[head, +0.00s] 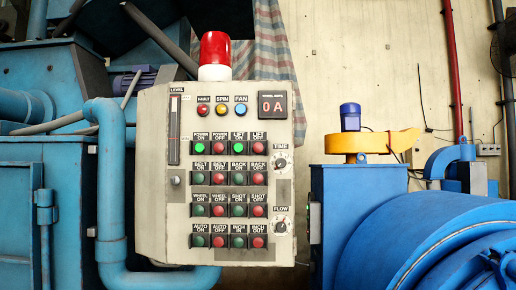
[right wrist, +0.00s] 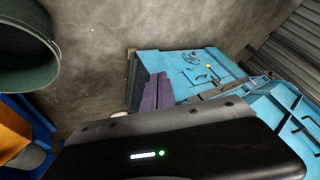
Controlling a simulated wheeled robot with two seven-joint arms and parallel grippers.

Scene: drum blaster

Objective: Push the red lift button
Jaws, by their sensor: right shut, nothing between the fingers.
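The grey control panel (head: 152,220) faces me upright in the middle of the head view. The red lift button (head: 257,150), labelled LIFT OFF, is at the right end of its top button row. Beside it on the left is the green LIFT ON button (head: 238,149), brightly lit. Neither gripper shows in the head view, and nothing covers the panel. In the right wrist view, my right gripper's black housing (right wrist: 190,150) with a small green light fills the lower part. It is shut and empty; its fingertips are hard to make out. The panel is not recognisable there.
A red beacon (head: 214,48) tops the panel. A blue pipe (head: 112,185) runs along its left side. A blue drum machine (head: 440,245) stands at the right. The right wrist view shows a dark green round container (right wrist: 25,60) and blue machinery (right wrist: 205,62).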

